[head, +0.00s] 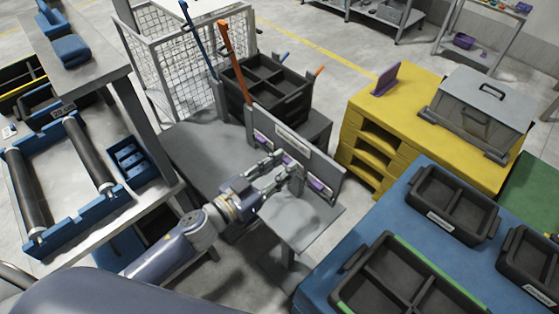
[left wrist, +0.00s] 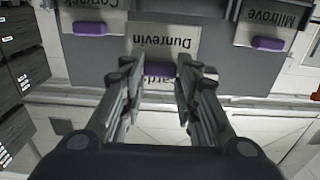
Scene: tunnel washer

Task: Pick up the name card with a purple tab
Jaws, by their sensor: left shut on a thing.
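A grey upright board (head: 325,167) on a grey bench carries several small name cards with purple tabs. In the left wrist view the middle card (left wrist: 165,38), lettered "Dunrevin" and seen upside down, has its purple tab (left wrist: 160,69) between the fingers of my left gripper (left wrist: 160,78). My left gripper (head: 292,172) is at the board in the head view and is shut on this card; its fingers hide part of it. Other purple-tabbed cards flank it, one at left (left wrist: 90,28) and one at right (left wrist: 268,43). My right gripper is not in view.
A black divided crate (head: 268,92) stands behind the board. A yellow stand (head: 420,125) with a grey lidded box (head: 478,100) is to the right. A blue table (head: 395,220) with black trays is at the lower right. A roller bench (head: 75,180) is at the left.

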